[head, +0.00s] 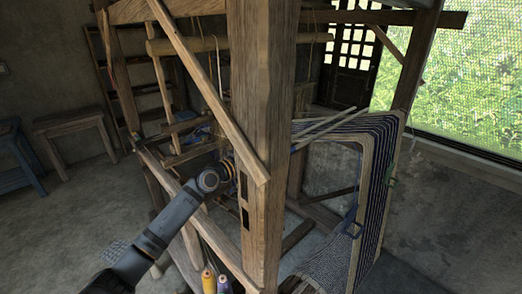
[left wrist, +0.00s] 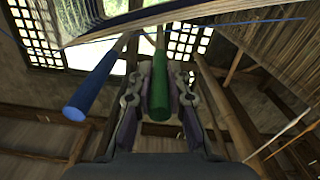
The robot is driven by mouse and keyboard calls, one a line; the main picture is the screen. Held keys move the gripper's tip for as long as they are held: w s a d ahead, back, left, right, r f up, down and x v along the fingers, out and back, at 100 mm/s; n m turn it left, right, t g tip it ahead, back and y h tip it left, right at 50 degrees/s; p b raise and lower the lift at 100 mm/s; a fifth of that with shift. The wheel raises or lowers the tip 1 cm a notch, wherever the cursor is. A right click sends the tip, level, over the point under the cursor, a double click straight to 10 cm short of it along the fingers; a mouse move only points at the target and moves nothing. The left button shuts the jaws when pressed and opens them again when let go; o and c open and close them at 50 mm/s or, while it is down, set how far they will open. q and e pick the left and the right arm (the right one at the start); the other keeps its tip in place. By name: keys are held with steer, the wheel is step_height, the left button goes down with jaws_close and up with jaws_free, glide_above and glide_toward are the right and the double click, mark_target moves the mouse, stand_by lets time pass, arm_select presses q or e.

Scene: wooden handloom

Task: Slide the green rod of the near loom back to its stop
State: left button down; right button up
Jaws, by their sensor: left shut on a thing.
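The green rod (left wrist: 158,88) lies between the two fingers of my left gripper (left wrist: 160,78) in the left wrist view. The gripper is shut on it, with the rod's near end toward the camera. A blue rod (left wrist: 92,86) is just left of the gripper, apart from the fingers. In the head view my left arm reaches in from the lower left to the near loom (head: 266,120). Its gripper is mostly hidden behind the thick front post, and I cannot make out the green rod there. My right gripper is in neither view.
The thick post and a diagonal brace (head: 205,85) stand close to my left arm. Striped cloth (head: 350,240) hangs on the frame at right. Yarn cones (head: 209,281) sit low by the post. A wooden stool (head: 72,130) stands at left, with open floor before it.

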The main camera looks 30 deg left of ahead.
arm_select(q)
steer(key=shift+s+d, duration=0.15)
steer(key=shift+d, duration=0.3)
steer(key=c, duration=1.6)
jaws_free()
steer(key=shift+d+r, duration=0.1)
steer(key=o, duration=0.3)
steer(key=shift+s+d+r, duration=0.1)
steer(key=shift+d+r, duration=0.05)
steer(key=shift+d, duration=0.1)
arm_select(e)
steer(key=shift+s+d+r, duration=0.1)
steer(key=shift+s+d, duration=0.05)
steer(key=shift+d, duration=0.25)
arm_select(q)
steer(key=shift+a, duration=0.1)
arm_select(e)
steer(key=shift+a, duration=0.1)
arm_select(q)
step_height(320, 180, up, 10)
